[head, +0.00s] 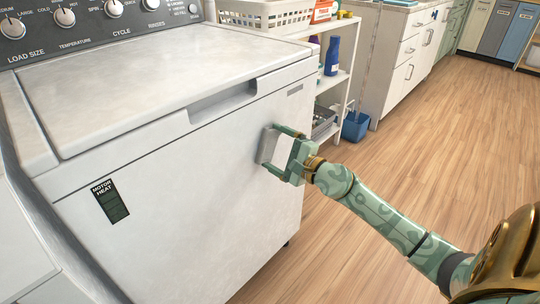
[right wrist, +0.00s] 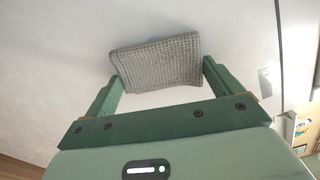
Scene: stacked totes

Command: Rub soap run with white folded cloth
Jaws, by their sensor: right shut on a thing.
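My right gripper (head: 276,149) is at the front panel of the white washer (head: 170,235), right of its middle. It is shut on the folded cloth (head: 267,145), which looks pale in the head view. In the right wrist view the cloth (right wrist: 156,61) shows a grey waffle weave, gripped at its two sides between the green fingers (right wrist: 160,74). The cloth faces the panel and looks very close to it; I cannot tell whether it touches. My left gripper is out of view.
A label reading "MOTOR HEAT" (head: 110,201) is on the panel's left. A white shelf (head: 338,78) with a blue bottle (head: 332,56) stands behind the washer, with a blue bucket (head: 356,126) beside it. The wooden floor (head: 440,135) at right is clear.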

